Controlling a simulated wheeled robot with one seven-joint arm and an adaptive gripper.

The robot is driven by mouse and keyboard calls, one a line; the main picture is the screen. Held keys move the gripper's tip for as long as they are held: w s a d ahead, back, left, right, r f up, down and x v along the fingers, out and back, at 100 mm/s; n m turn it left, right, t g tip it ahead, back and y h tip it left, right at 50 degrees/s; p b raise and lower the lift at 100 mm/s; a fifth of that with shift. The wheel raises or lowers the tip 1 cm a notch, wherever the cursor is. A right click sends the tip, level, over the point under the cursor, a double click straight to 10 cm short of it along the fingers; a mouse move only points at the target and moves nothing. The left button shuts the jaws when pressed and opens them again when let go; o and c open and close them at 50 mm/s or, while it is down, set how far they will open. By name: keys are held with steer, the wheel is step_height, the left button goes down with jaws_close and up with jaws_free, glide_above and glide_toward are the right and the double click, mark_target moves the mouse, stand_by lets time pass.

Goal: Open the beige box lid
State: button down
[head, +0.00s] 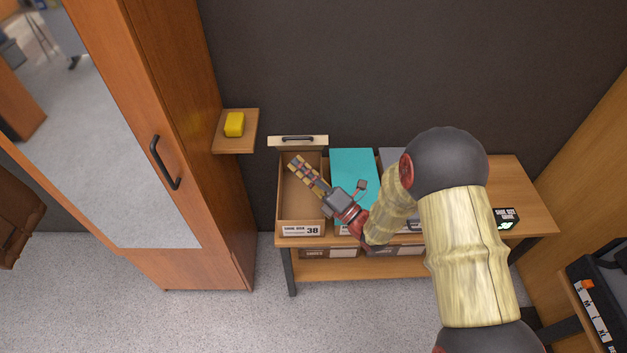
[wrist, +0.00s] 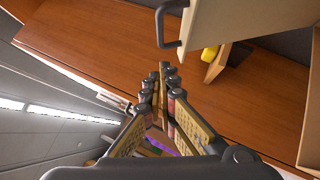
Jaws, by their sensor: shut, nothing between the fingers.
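The beige box (head: 301,230), labelled 38, stands at the left end of the bench with its top open. Its lid (head: 298,140) is raised at the back edge, with a dark handle on it. The lid also shows large at the upper right of the wrist view (wrist: 235,22), its black handle (wrist: 160,28) standing out from it. My gripper (head: 292,162) reaches over the open box from the right, fingers pointing towards the lid. Its fingers are closed together and empty in the wrist view (wrist: 166,72), apart from the handle in that picture.
A teal box (head: 352,168) stands just right of the beige box. A wall shelf (head: 236,143) with a yellow block (head: 235,124) sits to the left, beside a tall mirrored wardrobe (head: 185,120). A shoe size guide (head: 505,218) stands on the bench's clear right end.

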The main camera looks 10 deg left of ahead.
steer(key=w, duration=0.1)
steer(key=w+r, duration=0.1)
steer(key=w, duration=0.1)
steer(key=shift+w+a+r+b, duration=0.15)
steer(key=shift+a+r+b, duration=0.1)
steer(key=shift+r+b, duration=0.1)
